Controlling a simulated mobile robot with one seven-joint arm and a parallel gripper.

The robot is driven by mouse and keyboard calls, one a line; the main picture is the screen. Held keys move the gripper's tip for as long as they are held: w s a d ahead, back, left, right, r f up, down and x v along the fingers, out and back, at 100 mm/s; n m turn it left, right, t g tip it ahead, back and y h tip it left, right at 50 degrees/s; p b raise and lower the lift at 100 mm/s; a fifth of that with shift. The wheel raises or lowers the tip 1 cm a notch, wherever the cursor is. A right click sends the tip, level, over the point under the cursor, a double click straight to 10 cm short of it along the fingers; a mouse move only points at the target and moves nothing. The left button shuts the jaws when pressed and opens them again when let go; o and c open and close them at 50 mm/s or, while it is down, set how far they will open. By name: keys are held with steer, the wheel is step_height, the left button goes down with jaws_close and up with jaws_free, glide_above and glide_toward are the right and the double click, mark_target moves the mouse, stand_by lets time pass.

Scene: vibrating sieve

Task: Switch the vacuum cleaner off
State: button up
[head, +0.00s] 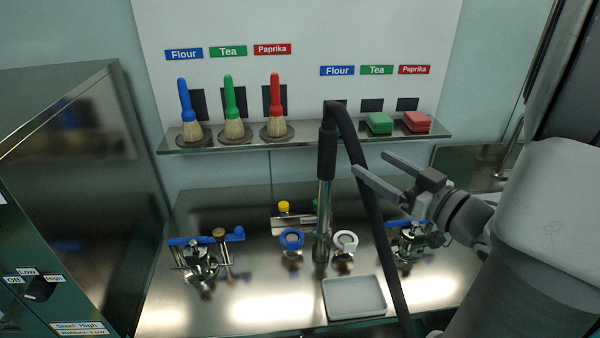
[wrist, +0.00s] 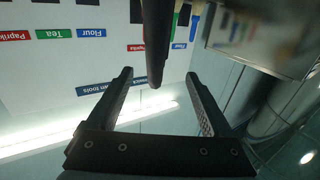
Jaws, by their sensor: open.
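A black rotary knob (head: 40,289) sits on the front of the dark green cabinet (head: 95,285) at the lower left of the head view, with labels Off, Low and High around it. Its exact setting is hard to read. A dark hose (head: 369,190) with a black grip and metal tube (head: 325,195) stands upright over the steel table. My gripper (head: 372,164) is open and empty, to the right of the hose and far from the knob. In the wrist view my gripper (wrist: 158,76) shows open jaws, with a dark rod beyond them.
A shelf (head: 350,138) holds three brushes (head: 233,110) and green and red blocks (head: 400,122). The steel table (head: 250,300) carries clamp-like fittings (head: 203,260), blue and white rings (head: 291,240) and a grey tray (head: 354,298). The hose stands between my gripper and the cabinet.

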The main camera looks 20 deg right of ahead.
mark_target(334, 138)
steer(key=p+x, duration=0.1)
steer(key=x, duration=1)
steer(key=shift+w+a+r+p, duration=0.15)
steer(key=shift+p, duration=0.2)
steer(key=shift+f+p+x, duration=0.1)
steer(key=shift+p+x, duration=0.25)
steer(key=shift+x, duration=1.1)
steer(key=shift+f+p+x, duration=0.15)
steer(key=shift+p+x, duration=0.15)
steer(key=shift+x, duration=1.1)
steer(key=shift+c, duration=0.2)
jaws_close()
